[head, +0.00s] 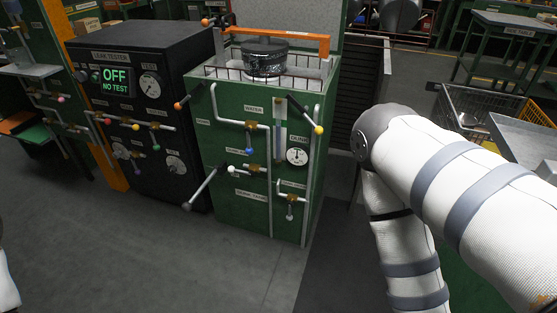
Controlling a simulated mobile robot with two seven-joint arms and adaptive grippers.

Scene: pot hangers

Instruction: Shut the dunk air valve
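The green dunk tank cabinet (225,208) stands at the centre with pipes and several small valves on its front. A yellow-knobbed lever (319,130) sits at the upper right, above a round dial (297,156) with a label reading about "DUNK". A blue-knobbed valve (248,148) and a white-knobbed valve (231,168) sit left of it. The small labels are too blurred to tell which is the dunk air valve. Neither of my grippers shows; my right arm is right of the cabinet.
A black leak tester (135,62) reading "OFF NO TEST" stands left of the cabinet. A long grey lever (200,190) sticks out forward at the cabinet's left. A dark pot (264,58) is on top in a wire basket. The floor (120,260) in front is clear.

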